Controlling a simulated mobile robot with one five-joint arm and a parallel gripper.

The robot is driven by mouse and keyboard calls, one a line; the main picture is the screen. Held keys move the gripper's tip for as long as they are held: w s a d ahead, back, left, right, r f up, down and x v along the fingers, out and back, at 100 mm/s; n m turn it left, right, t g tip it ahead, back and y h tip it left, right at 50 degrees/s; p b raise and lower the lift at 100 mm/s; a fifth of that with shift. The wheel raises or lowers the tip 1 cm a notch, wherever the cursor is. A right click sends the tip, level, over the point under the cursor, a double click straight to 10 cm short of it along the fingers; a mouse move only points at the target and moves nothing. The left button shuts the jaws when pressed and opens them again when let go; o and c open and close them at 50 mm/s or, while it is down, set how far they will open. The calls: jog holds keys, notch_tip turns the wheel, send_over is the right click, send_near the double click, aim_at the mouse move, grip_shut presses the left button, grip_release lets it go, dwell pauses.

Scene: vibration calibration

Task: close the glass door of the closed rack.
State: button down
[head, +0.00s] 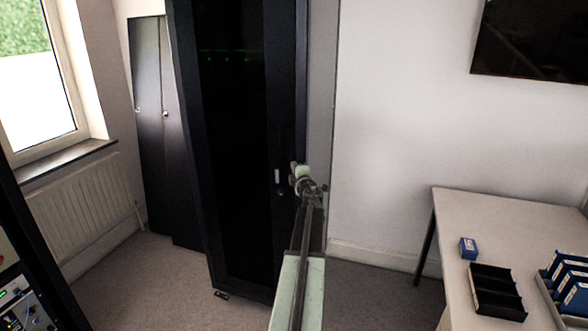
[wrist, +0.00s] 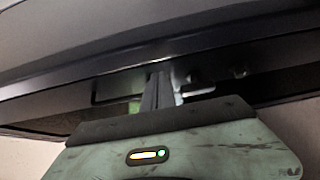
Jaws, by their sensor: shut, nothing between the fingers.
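The tall black rack stands in the middle of the head view. Its dark glass door (head: 237,150) faces me, with faint green lights behind the glass. A small pale handle (head: 277,176) is on the right part of the door frame. My gripper (head: 299,176) is shut and empty, at the door's right edge just right of the handle. In the wrist view my fingers (wrist: 158,88) point at a long dark frame (wrist: 60,75) that crosses the picture. I cannot tell whether they touch it, or whether a small gap remains at the door.
A table (head: 460,212) with a blue box (head: 468,248) and a black tray (head: 495,290) stands at the right. A radiator (head: 80,205) and dark lockers (head: 150,120) are at the left. Carpet (head: 165,280) is free left of the rack.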

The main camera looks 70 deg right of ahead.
jog(key=shift+w, duration=0.15)
jog(key=s, duration=0.9)
jog(key=shift+s, duration=0.3)
jog(key=shift+w+a, duration=0.1)
